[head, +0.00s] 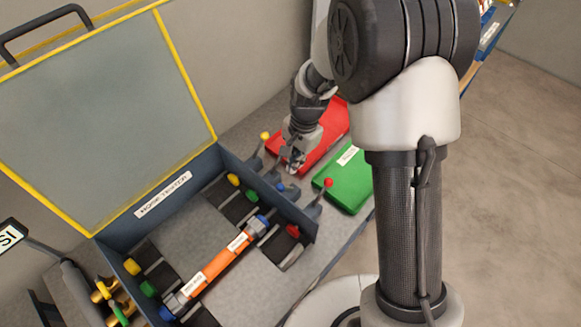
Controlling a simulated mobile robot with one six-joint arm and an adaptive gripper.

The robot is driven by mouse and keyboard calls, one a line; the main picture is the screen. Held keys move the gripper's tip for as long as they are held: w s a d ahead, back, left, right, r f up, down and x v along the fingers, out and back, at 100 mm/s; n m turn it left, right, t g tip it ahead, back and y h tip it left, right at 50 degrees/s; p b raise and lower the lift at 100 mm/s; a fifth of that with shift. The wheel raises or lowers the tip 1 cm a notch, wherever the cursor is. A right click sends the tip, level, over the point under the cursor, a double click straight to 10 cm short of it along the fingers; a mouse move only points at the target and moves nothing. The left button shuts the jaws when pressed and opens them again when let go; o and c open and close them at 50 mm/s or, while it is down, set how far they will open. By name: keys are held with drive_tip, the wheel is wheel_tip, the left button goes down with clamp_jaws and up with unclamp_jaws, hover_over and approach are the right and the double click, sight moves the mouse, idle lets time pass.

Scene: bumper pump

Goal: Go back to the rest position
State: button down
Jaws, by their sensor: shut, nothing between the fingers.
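My gripper (293,168) hangs from my arm just beyond the right wall of the tester case, near the red tray (318,147). It is shut and holds nothing. My large arm links fill the upper right of the view and hide part of the bench. The open tester case (226,165) has an orange cylinder (222,260) with blue-grey ends lying across its inside.
A green tray (347,184) lies right of my gripper. Levers with yellow, blue and red (328,183) knobs stand along the case's right side. The raised case lid (100,110) stands at the left. Open floor (500,180) is at right.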

wheel_tip(320, 180, up, 8)
drive_tip(key=s, duration=0.1)
drive_tip(key=shift+f+p, duration=0.15)
drive_tip(key=shift+p, duration=0.3)
